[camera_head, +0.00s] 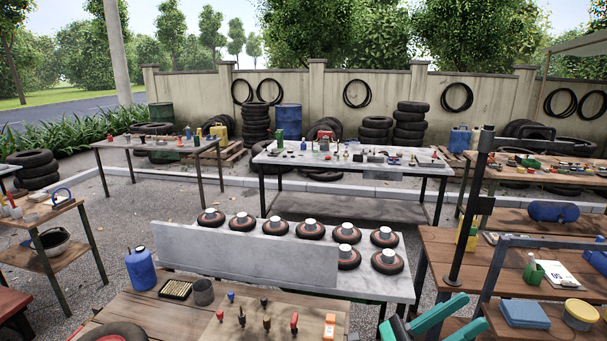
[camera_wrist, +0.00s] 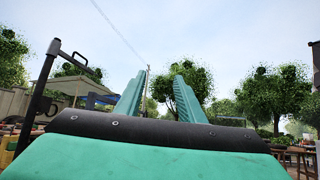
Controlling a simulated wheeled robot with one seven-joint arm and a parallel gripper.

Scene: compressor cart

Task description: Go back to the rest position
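My gripper (camera_head: 477,309) shows at the bottom right of the head view, with its two teal fingers apart. In the wrist view my gripper (camera_wrist: 159,74) points up at the sky and trees. Its fingers stand clearly apart, with nothing between them. It is open and empty. In the head view it is in front of the wooden table on the right (camera_head: 445,245) and touches nothing that I can see.
A dark upright post (camera_head: 470,210) and a grey rail (camera_head: 550,243) stand close right of my gripper. A grey table (camera_head: 402,290) holds several red-black wheels behind a grey panel (camera_head: 240,255). A wooden bench (camera_head: 150,312) with small tools is at the front. Gravel lies between tables.

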